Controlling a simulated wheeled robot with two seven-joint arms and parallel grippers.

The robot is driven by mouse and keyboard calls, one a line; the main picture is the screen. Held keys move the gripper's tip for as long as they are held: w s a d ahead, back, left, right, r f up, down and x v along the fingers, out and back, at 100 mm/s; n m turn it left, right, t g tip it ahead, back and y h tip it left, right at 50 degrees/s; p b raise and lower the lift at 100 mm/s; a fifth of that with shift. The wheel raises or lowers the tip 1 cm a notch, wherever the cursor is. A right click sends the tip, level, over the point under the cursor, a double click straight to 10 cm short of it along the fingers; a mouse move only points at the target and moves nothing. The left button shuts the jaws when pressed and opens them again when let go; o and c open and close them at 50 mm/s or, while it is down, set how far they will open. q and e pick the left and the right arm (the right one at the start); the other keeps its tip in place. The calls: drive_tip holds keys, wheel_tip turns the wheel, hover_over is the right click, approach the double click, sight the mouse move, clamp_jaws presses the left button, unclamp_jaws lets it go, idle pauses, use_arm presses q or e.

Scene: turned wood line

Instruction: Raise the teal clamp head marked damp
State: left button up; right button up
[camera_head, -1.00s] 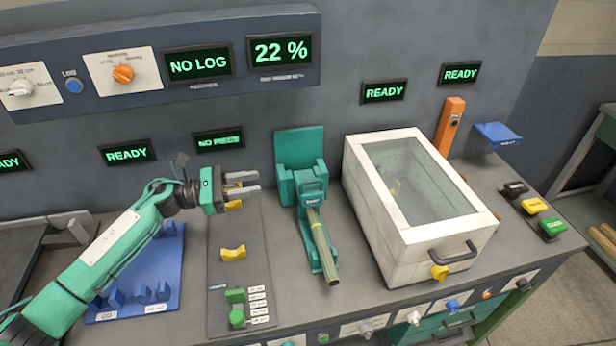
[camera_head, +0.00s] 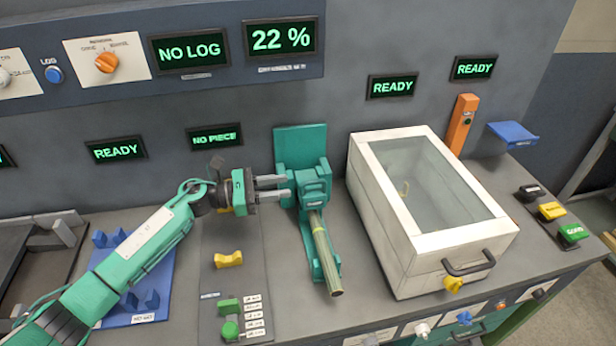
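The teal clamp head (camera_head: 314,186) sits low on its teal stand (camera_head: 302,146). Its small label is too blurred to read here. A pale green-brown turned rod (camera_head: 324,256) lies under the head and sticks out toward the front along the teal base. My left gripper (camera_head: 288,188) comes in from the left, level with the clamp head. Its two grey fingers are apart, with a gap between them, and their tips are right beside the head's left side. I cannot tell whether they touch it. My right gripper is not in view.
A white box with a glass lid (camera_head: 437,252) stands close to the right of the clamp. A grey panel with a yellow cradle (camera_head: 228,260) and green parts lies to the left, beside a blue rack (camera_head: 160,262). Displays above read NO LOG and 22 % (camera_head: 280,40).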

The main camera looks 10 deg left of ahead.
sight(308, 183)
use_arm(q)
drive_tip(key=p+x, duration=0.2)
drive_tip(key=x, duration=0.4)
drive_tip(key=shift+d+r, duration=0.15)
drive_tip(key=shift+w+d+f, duration=0.2)
drive_tip(key=shift+d, duration=0.4)
clamp_jaws()
